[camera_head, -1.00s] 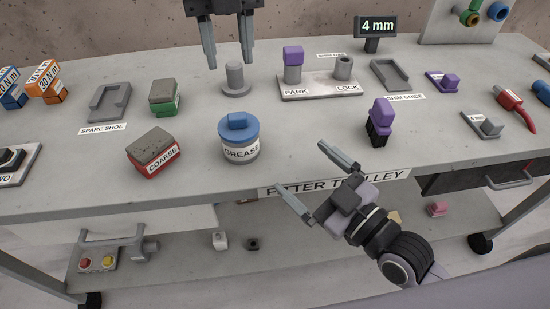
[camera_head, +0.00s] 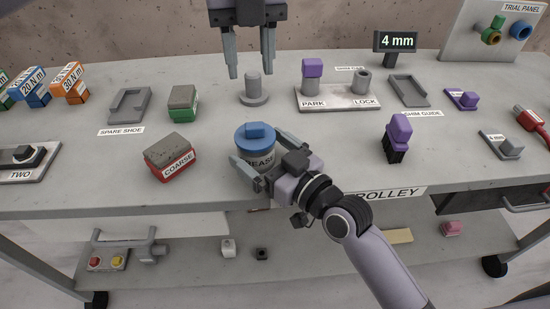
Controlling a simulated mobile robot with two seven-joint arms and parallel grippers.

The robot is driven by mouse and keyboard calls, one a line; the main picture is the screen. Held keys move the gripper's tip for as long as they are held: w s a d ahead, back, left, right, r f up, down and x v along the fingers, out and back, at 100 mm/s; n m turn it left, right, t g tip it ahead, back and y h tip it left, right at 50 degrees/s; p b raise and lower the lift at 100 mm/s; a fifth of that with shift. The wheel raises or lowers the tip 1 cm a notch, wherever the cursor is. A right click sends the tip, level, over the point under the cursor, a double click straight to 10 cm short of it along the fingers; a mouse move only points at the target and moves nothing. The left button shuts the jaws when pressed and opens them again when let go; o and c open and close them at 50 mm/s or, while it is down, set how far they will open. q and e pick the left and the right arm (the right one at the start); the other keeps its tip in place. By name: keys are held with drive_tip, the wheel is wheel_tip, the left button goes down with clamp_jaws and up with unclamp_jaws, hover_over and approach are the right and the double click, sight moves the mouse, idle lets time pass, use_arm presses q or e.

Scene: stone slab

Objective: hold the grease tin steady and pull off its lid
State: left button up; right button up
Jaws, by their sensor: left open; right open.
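The grease tin (camera_head: 257,158) stands upright near the front edge of the trolley top, with its blue lid (camera_head: 255,134) on and a raised blue grip on top. My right gripper (camera_head: 257,157) is open around the tin's body, one finger at its left and one at its right. It hides much of the tin's front and label. I cannot tell whether the fingers touch the tin. My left gripper (camera_head: 251,75) is open and empty, pointing down behind the tin, with its fingertips around the top of a grey peg (camera_head: 253,89) or just behind it.
A red COARSE block (camera_head: 169,159) lies left of the tin, with a green block (camera_head: 183,103) behind it. A purple-and-black piece (camera_head: 397,138) stands to the right. The PARK/LOCK plate (camera_head: 338,98) lies behind.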

drive_tip(key=shift+w+a, duration=0.15)
drive_tip(key=c, duration=1.5)
drive_tip(key=shift+c, duration=0.2)
